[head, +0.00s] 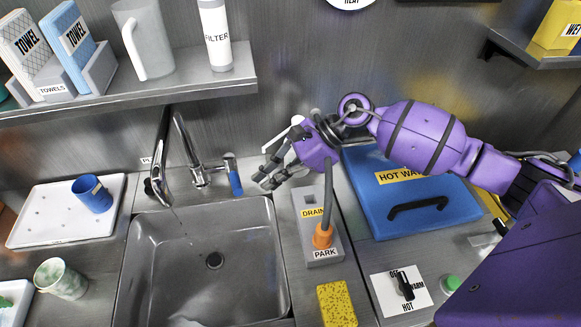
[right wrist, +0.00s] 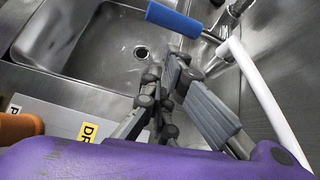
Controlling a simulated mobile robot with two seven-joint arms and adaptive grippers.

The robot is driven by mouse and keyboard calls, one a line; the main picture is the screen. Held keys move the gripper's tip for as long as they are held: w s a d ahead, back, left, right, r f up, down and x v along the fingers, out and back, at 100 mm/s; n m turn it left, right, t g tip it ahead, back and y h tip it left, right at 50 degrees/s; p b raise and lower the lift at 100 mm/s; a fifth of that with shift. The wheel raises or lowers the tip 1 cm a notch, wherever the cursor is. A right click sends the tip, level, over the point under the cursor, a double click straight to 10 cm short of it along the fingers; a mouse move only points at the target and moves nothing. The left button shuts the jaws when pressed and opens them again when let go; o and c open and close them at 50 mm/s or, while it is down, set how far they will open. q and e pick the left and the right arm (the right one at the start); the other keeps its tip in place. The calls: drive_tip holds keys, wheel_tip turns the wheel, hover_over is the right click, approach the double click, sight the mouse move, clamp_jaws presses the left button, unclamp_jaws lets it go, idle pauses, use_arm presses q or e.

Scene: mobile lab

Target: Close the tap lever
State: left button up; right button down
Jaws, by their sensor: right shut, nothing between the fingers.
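The chrome tap (head: 200,176) stands behind the sink (head: 213,258), with its spout curving over the basin. A thin streak below the spout looks like running water. The tap's blue lever (head: 235,181) is on the tap's right side, its blue end toward the basin. The blue lever also shows at the top of the right wrist view (right wrist: 173,19). My right gripper (head: 264,180) is shut and empty, just right of the lever, with a small gap visible. In the right wrist view the fingertips (right wrist: 178,60) point toward the lever. My left gripper is not in view.
A grey park block (head: 322,255) with an orange plug and hose stands under my right wrist. A blue hot-water box (head: 385,215) lies to the right. A yellow sponge (head: 337,304) is in front. A white tray (head: 60,225) with a blue cup is left. A shelf (head: 130,100) overhangs the tap.

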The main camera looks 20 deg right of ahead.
sight(233, 173)
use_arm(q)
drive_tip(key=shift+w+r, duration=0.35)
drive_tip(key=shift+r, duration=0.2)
use_arm(e)
drive_tip(key=shift+w+a+r, duration=0.1)
drive_tip(key=shift+a+r, duration=0.1)
drive_tip(key=shift+a, duration=0.7)
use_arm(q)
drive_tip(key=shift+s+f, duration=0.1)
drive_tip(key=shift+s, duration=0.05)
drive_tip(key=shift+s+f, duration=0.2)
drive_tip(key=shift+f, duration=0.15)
use_arm(e)
drive_tip(key=shift+s+a, duration=0.25)
drive_tip(key=shift+a, duration=0.3)
drive_tip(key=shift+s+a, duration=0.2)
drive_tip(key=shift+a, duration=0.3)
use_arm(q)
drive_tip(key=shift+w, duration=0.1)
